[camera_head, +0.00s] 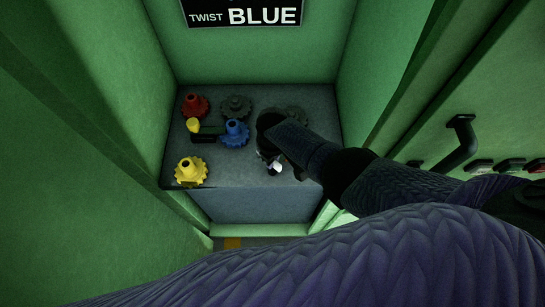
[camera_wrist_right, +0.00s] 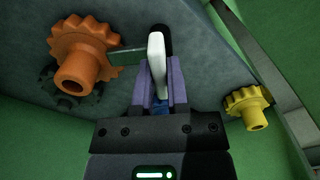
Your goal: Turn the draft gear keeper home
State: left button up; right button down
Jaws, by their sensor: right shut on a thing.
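My right gripper (camera_head: 272,165) reaches down over the right part of the grey gear shelf. In the wrist view its purple fingers (camera_wrist_right: 159,88) are shut on a pale upright piece (camera_wrist_right: 157,58) with a dark end. I cannot tell for certain whether this is the keeper; a white bit (camera_head: 275,168) shows at the fingertips in the head view. A blue gear (camera_head: 236,133) stands left of the gripper, beside a dark block (camera_head: 205,134) with a yellow knob (camera_head: 193,125). The fingers hide part of the held piece. My left gripper is not in view.
The shelf (camera_head: 240,180) also holds a red gear (camera_head: 194,106), dark gear (camera_head: 236,106) and yellow gear (camera_head: 190,171). An orange gear (camera_wrist_right: 80,55) shows in the wrist view. Green walls close in both sides; a dark handle (camera_head: 460,145) juts out right. A sign (camera_head: 243,14) reads "TWIST BLUE".

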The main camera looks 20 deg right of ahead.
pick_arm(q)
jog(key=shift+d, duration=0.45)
pick_arm(e)
jog(key=c, duration=0.6)
grip_release()
jog(key=shift+r+p, duration=0.35)
notch_tip(320, 180, up, 9)
jog(key=p, duration=0.6)
jog(key=shift+r, duration=0.15)
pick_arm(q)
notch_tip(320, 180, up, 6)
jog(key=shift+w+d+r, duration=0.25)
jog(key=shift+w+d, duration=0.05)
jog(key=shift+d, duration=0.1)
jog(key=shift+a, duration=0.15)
